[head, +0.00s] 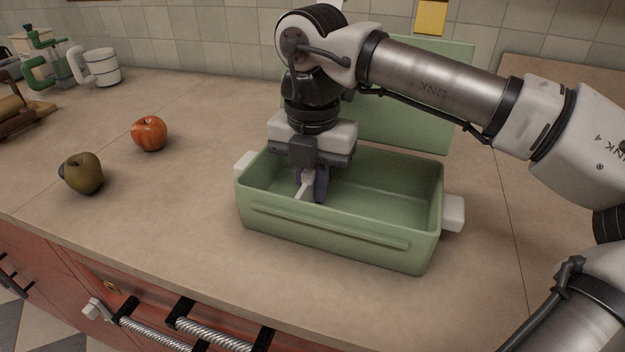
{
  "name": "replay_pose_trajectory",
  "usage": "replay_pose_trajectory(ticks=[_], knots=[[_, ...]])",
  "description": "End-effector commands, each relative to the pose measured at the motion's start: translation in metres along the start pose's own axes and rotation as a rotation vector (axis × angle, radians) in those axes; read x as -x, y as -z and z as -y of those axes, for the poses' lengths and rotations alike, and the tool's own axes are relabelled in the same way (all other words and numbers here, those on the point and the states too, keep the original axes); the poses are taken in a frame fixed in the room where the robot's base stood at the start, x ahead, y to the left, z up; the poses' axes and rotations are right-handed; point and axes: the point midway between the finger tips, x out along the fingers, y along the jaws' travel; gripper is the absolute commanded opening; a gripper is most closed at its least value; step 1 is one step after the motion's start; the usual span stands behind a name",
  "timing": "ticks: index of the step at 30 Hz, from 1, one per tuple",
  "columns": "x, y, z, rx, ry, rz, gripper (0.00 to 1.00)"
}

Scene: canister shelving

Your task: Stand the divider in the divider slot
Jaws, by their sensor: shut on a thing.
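A green rectangular box (330,234) stands open on the counter, with white handles at both ends. My gripper (311,188) points down inside the left half of the box. Its dark fingers are shut on a thin white piece, which looks like the divider (304,189). The divider's upper edge shows between and in front of the fingers; its lower part is hidden by the box's front wall. I cannot see the divider slot or whether the divider touches the box floor. The right half of the box looks empty.
A green lid-like panel (405,105) stands upright behind the box. A red apple (149,133) and a green-brown fruit (82,173) lie to the left. A white mug (102,67) is at the back left. The counter's front edge runs below the box.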

Motion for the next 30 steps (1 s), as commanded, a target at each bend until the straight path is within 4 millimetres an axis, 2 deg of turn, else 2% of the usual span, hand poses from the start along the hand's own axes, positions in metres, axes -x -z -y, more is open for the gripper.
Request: replay_pose_trajectory(ticks=[30], knots=[[-0.012, 0.000, 0.000, 0.000, 0.000, -0.001, 0.00]])
